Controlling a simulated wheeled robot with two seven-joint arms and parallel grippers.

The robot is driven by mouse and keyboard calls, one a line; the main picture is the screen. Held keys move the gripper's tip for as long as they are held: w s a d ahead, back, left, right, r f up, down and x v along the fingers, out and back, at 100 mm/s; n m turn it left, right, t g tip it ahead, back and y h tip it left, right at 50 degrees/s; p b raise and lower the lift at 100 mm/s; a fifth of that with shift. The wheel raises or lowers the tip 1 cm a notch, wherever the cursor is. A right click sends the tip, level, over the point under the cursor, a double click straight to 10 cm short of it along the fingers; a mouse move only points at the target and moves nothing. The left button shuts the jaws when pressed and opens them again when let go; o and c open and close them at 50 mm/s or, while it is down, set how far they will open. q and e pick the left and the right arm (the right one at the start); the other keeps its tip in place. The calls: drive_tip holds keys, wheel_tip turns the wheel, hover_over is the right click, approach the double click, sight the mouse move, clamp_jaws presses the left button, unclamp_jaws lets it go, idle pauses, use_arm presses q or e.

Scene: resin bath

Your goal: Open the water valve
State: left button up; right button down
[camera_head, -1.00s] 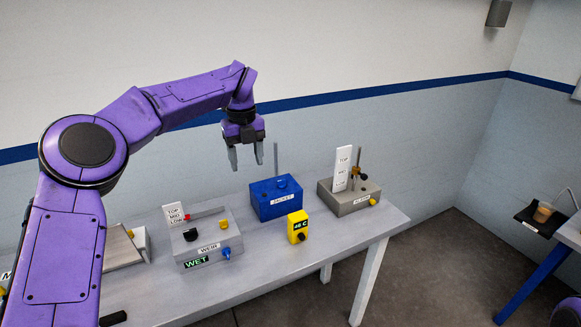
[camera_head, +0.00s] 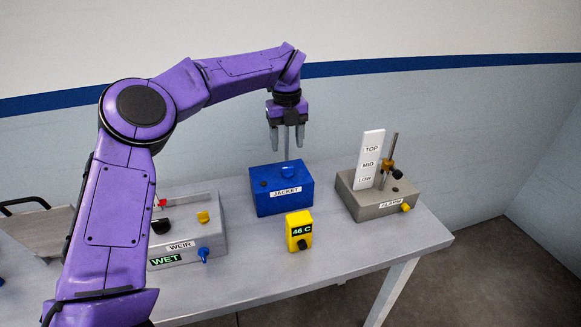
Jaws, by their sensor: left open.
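The blue box labelled JACKET (camera_head: 265,205) stands at the back middle of the table. A blue knob (camera_head: 287,171) sits on its top, and a thin grey rod (camera_head: 286,150) rises near it. My left gripper (camera_head: 286,146) points down above this box. Its two fingers are open, one on each side of the rod in this view; I cannot tell whether they touch it. Another blue knob (camera_head: 203,254) is on the front of the grey WEIR box (camera_head: 211,232), which shows a green WET sign. No part is labelled as the water valve. My right gripper is not in view.
A yellow box reading 46 C (camera_head: 299,223) stands in front of the JACKET box. The grey ALARM box (camera_head: 372,205) with a TOP, MID, LOW plate (camera_head: 371,150) is to the right. My left arm hides part of the WEIR box. The table's front right (camera_head: 370,247) is clear.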

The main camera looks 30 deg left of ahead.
sight(288, 168)
use_arm(q)
wheel_tip(288, 168, down, 9)
drive_tip(key=shift+w+d+r+p, duration=0.1)
drive_tip(key=shift+d+r+p, duration=0.05)
drive_tip(key=shift+p, duration=0.5)
drive_tip(key=c, duration=1.1)
